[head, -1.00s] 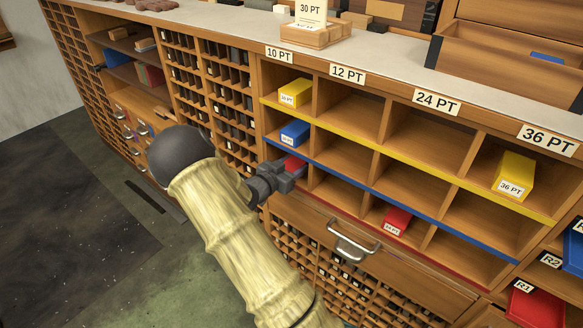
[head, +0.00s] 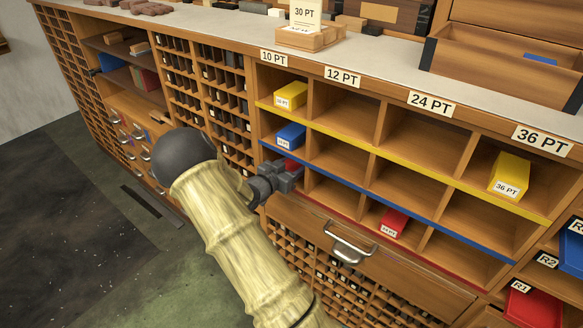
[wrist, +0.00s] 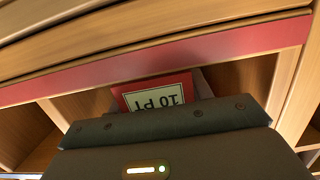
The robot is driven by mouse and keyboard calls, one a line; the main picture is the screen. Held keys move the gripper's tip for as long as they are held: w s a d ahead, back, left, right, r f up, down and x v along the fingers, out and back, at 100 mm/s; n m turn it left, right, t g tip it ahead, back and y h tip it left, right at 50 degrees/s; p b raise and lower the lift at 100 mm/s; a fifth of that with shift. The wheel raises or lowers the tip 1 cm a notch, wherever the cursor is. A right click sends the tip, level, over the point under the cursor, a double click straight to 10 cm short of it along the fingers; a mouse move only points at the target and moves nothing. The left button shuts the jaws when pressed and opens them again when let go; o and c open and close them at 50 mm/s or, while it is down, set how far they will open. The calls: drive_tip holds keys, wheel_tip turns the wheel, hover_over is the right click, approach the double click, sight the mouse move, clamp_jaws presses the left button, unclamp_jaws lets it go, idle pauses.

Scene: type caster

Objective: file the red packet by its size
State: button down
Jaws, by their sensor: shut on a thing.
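The red packet (wrist: 160,93) shows in the wrist view with a white label reading 10 PT, upside down in that picture. My gripper (head: 284,180) is shut on it. In the head view the packet (head: 291,164) is mostly hidden by my gripper, at the mouth of the bottom-left compartment, below the 10 PT sign (head: 274,58) and the blue strip. How deep it sits, and whether it touches the floor, I cannot tell. The rack (head: 420,190) has yellow, blue and red strips under its rows and size signs along the top.
A yellow packet (head: 291,95) and a blue packet (head: 291,136) lie in the compartments above. Another red packet (head: 394,222) lies in the bottom row under 24 PT. A yellow packet (head: 510,175) lies under 36 PT. A drawer handle (head: 345,245) protrudes below the rack.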

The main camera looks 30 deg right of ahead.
drive_tip(key=c, duration=0.6)
unclamp_jaws()
drive_tip(key=shift+d+r, duration=0.1)
drive_tip(key=shift+c, duration=0.2)
drive_tip(key=shift+o, duration=0.4)
drive_tip(key=p+v, duration=0.1)
drive_tip(key=v, duration=1.6)
drive_tip(key=shift+a, duration=0.25)
